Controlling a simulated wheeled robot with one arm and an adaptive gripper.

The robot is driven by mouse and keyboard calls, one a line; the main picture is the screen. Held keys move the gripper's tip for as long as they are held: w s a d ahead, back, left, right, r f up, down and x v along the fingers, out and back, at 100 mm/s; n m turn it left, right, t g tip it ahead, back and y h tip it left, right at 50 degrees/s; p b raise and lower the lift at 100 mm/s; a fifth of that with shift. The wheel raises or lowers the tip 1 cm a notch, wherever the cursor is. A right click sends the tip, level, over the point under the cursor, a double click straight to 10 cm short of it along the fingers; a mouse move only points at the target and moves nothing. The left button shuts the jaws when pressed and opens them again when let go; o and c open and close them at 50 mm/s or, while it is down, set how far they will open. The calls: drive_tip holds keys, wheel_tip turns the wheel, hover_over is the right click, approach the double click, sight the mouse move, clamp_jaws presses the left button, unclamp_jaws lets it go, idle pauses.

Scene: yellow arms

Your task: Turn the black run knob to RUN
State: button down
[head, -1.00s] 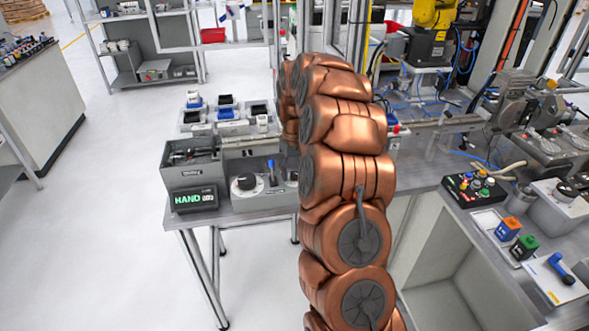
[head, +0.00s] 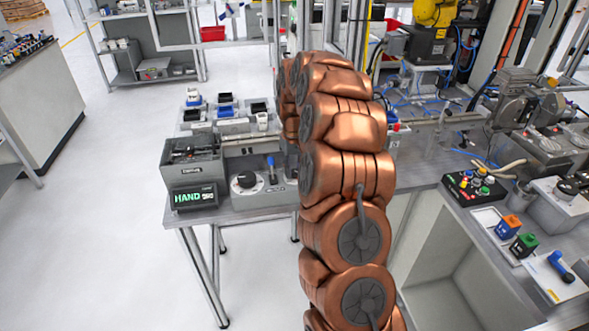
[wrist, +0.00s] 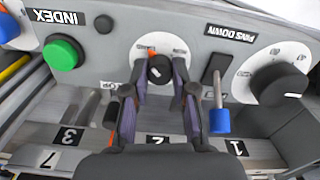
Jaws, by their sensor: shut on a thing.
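The black run knob (wrist: 159,69) sits on a round white dial plate (wrist: 180,45) on the grey panel in the wrist view. My gripper (wrist: 160,78) is shut on it, with one dark finger on each side. A small white mark shows on the knob's face, and an orange mark is at its edge. The plate's lettering is too small to read. In the head view my copper arm hides the knob and my gripper. The display (head: 194,196) on the bench reads HAND in green.
A larger black knob on a white dial (wrist: 283,84) and a blue-tipped lever (wrist: 219,119) are close to the right of my gripper in the wrist view. A green button (wrist: 63,53) labelled INDEX is to the left. A grey bin (head: 192,160) stands behind the display.

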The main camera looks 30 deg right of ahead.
drive_tip(key=shift+f+m+b, duration=0.15)
drive_tip(key=shift+m+b, duration=0.15)
drive_tip(key=shift+b, duration=0.2)
drive_tip(key=m+b, duration=0.2)
drive_tip(key=b, duration=0.2)
drive_tip(key=shift+d+f+m, duration=0.1)
drive_tip(key=shift+f+m, duration=0.05)
drive_tip(key=shift+m, duration=0.25)
drive_tip(key=m+b, duration=0.5)
drive_tip(key=shift+m, duration=0.3)
drive_tip(key=m+b, duration=0.2)
drive_tip(key=m, duration=0.2)
drive_tip(key=shift+r, duration=0.2)
drive_tip(key=shift+s+m+b, duration=0.15)
drive_tip(key=shift+m+b, duration=1)
drive_tip(key=shift+m, duration=1.25)
drive_tip(key=shift+r, duration=0.1)
drive_tip(key=c, duration=0.9)
unclamp_jaws()
drive_tip(key=shift+c, duration=0.2)
drive_tip(key=shift+r, duration=0.1)
